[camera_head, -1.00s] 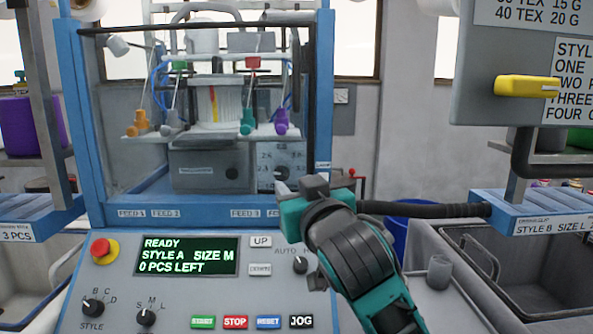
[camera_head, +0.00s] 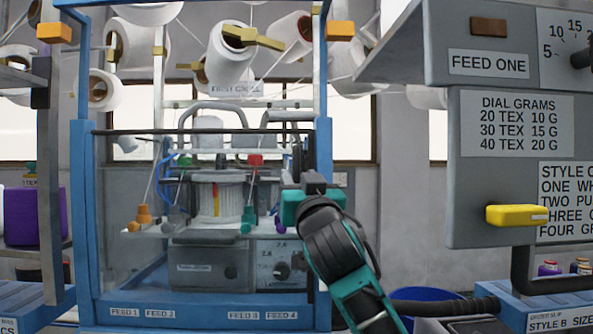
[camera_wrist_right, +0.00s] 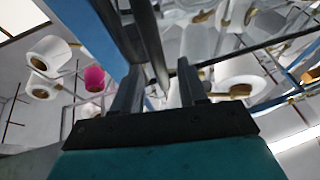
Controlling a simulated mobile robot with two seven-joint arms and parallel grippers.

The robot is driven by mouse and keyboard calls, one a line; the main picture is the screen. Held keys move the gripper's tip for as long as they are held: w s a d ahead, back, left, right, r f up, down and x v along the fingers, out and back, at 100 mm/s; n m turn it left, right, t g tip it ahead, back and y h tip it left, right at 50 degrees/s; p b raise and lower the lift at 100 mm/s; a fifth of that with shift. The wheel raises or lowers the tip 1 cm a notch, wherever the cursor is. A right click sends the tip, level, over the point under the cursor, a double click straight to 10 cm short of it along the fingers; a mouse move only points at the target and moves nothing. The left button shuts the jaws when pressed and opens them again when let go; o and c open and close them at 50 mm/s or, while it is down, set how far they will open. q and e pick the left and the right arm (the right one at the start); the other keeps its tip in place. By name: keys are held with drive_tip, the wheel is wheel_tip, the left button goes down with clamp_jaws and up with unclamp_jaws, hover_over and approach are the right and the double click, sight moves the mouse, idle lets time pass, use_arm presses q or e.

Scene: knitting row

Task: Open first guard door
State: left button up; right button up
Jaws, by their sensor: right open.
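The first knitting machine's guard door (camera_head: 150,131) is a clear panel with a dark top rail, set in a blue frame (camera_head: 82,220). It looks closed in the head view. My right gripper (camera_head: 313,178) is in front of the door's right side, close to the frame's right post. In the right wrist view my right gripper (camera_wrist_right: 158,95) has its two dark fingers apart. A dark bar (camera_wrist_right: 148,45) shows beyond and partly between the fingers; I cannot tell whether they touch it. My left gripper is not in view.
Behind the door are a white needle cylinder (camera_head: 215,198), coloured yarn guides and a dial (camera_head: 282,270). Yarn cones (camera_head: 230,55) hang above. A grey panel with a yellow handle (camera_head: 515,215) stands at right, near my right arm.

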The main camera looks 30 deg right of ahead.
drive_tip(key=shift+x, duration=1.4)
clamp_jaws()
